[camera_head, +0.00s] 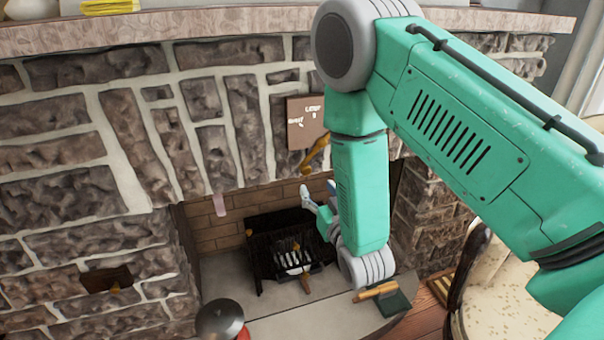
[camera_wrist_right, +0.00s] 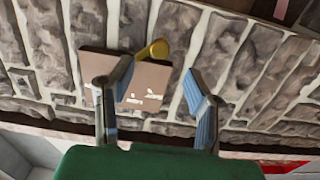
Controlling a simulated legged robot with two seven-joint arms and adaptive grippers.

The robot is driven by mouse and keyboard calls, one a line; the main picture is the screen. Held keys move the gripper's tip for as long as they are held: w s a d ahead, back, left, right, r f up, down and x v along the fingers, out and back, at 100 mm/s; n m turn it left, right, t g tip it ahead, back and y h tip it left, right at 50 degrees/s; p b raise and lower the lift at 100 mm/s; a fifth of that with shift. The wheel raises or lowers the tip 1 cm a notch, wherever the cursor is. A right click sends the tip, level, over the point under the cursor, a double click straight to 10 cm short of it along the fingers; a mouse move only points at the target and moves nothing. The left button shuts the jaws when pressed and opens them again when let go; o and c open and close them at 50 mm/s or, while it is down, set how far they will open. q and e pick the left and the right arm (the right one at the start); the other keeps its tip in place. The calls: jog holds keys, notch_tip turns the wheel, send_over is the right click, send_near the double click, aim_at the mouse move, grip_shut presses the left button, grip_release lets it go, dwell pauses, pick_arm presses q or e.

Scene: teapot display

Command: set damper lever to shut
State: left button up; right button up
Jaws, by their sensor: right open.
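The damper lever (camera_head: 315,152) is a brass-coloured handle at the lower right of a brown plate (camera_head: 304,118) on the stone chimney front. It slants down and left from its upper end, which is partly hidden by my right arm. White lettering on the plate is too small to read. My right gripper (camera_head: 319,190) is open and empty, below the lever in the head view. In the right wrist view, the lever (camera_wrist_right: 155,49) shows beyond the gap between the open fingers (camera_wrist_right: 160,68), with the plate (camera_wrist_right: 150,77) partly behind the left finger. My left gripper is not in view.
Below is the firebox with a dark grate (camera_head: 262,252). A stone hearth (camera_head: 275,322) holds a wooden-handled tool (camera_head: 375,291) and a round-topped metal object (camera_head: 219,318). A mantel shelf (camera_head: 190,24) juts out above. A patterned chair (camera_head: 510,305) stands at right.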

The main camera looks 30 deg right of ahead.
aim_at(307, 173)
jog(key=b+x, duration=0.1)
jog(key=x, duration=0.7)
jog(key=shift+w, duration=0.25)
grip_shut()
